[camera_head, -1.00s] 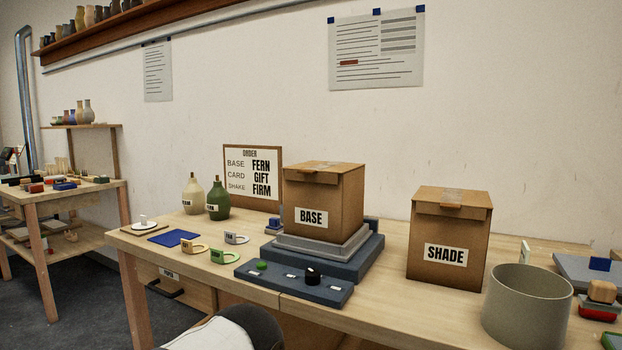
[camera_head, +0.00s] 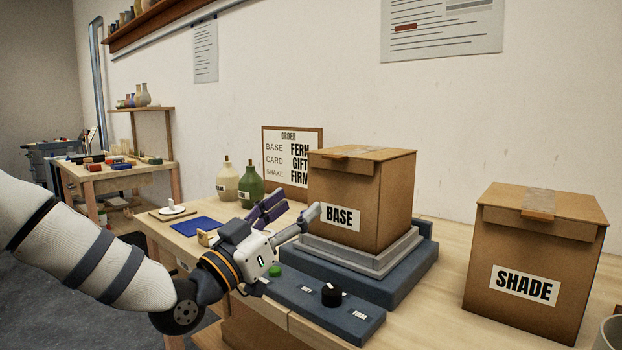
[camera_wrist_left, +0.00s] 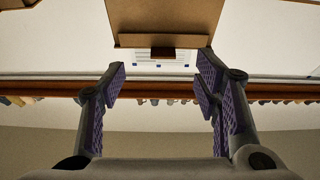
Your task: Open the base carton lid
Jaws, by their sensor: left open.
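The base carton (camera_head: 372,209) is a brown box with a BASE label, and it stands on a grey tray on the blue stand. Its lid (camera_head: 363,154) is shut, with a small tab at the front edge. My left gripper (camera_head: 292,211) is open and empty, in front of the carton's left side and below lid level. In the left wrist view, the gripper (camera_wrist_left: 161,85) has its fingers spread wide, and the lid's front flap (camera_wrist_left: 163,41) with its dark tab (camera_wrist_left: 163,54) shows beyond and between them. My right gripper is not in view.
The shade carton (camera_head: 534,252) stands shut to the right. A blue control panel (camera_head: 318,303) with a green button and black knob lies below my left gripper. Two bottles (camera_head: 250,186) and an order board (camera_head: 291,150) stand behind it. Bare table lies between the cartons.

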